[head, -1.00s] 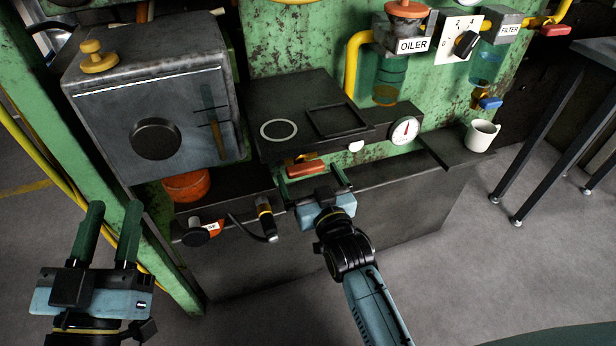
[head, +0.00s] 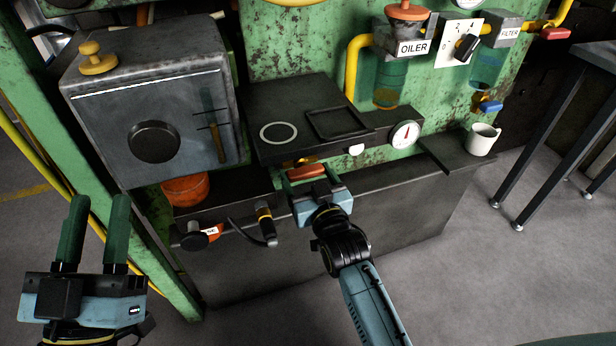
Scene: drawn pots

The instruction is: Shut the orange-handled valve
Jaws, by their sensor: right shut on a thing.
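The orange-handled valve (head: 306,172) sits low on the machine, under the front edge of the black panel. Its orange-red lever lies roughly sideways in the picture, with a bit of brass body showing behind it. My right gripper (head: 310,178) reaches up to it from below and is shut on the lever, with a green finger at each end. The gripper body hides part of the lever's near side. My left gripper (head: 93,212) is open and empty at the lower left, well away from the valve.
A grey box (head: 150,100) with a black knob stands at left, an orange pot (head: 186,190) below it. A black-handled tool (head: 265,222) hangs at the ledge, left of my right gripper. A white mug (head: 482,139) stands on the right shelf. A red-handled valve (head: 556,33) is far right.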

